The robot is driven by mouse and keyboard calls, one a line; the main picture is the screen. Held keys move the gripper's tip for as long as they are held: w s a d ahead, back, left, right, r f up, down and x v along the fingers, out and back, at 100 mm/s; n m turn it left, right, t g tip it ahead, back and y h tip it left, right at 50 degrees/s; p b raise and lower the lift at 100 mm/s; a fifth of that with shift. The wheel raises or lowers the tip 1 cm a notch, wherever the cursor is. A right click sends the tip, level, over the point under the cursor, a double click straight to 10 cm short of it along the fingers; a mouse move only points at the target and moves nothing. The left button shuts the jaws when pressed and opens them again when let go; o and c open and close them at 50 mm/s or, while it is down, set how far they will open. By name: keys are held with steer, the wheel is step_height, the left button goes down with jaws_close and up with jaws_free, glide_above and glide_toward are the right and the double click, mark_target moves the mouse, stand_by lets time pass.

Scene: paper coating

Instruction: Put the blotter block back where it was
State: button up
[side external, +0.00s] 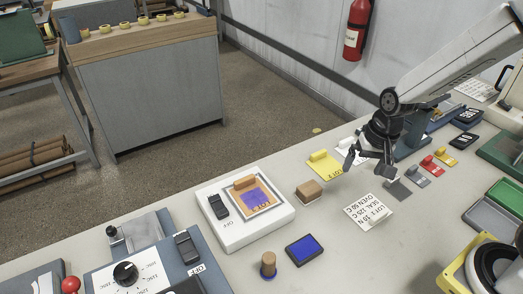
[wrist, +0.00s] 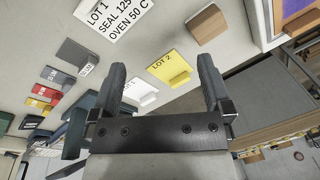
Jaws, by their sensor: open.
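The brown wooden block with a pale underside, apparently the blotter block (side external: 309,191), rests on the table just right of the white plate device. It also shows at the upper right of the wrist view (wrist: 208,25). My gripper (side external: 370,168) is open and empty above the table, to the right of the block and apart from it. In the wrist view my two fingers (wrist: 161,70) are spread wide, with the yellow LOT 2 card (wrist: 174,67) and a white card (wrist: 139,91) showing between them. No mark for the block's former place can be made out.
A white device (side external: 248,232) holds an orange sheet with a purple patch and a small tan block. A blue ink pad (side external: 304,250) and a round wooden-handled stamp (side external: 268,264) stand in front. A printed LOT 1 card (side external: 367,211) lies right of the block; small coloured tabbed pieces sit farther right.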

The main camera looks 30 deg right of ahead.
steer(key=s+n, duration=0.1)
steer(key=n, duration=0.1)
steer(key=s+n+t, duration=0.1)
steer(key=s+n, duration=0.1)
steer(key=s+n+h, duration=0.1)
steer(key=s+n, duration=0.1)
steer(key=shift+s+d+r, duration=0.1)
steer(key=shift+d+r, duration=0.05)
steer(key=shift+r, duration=0.25)
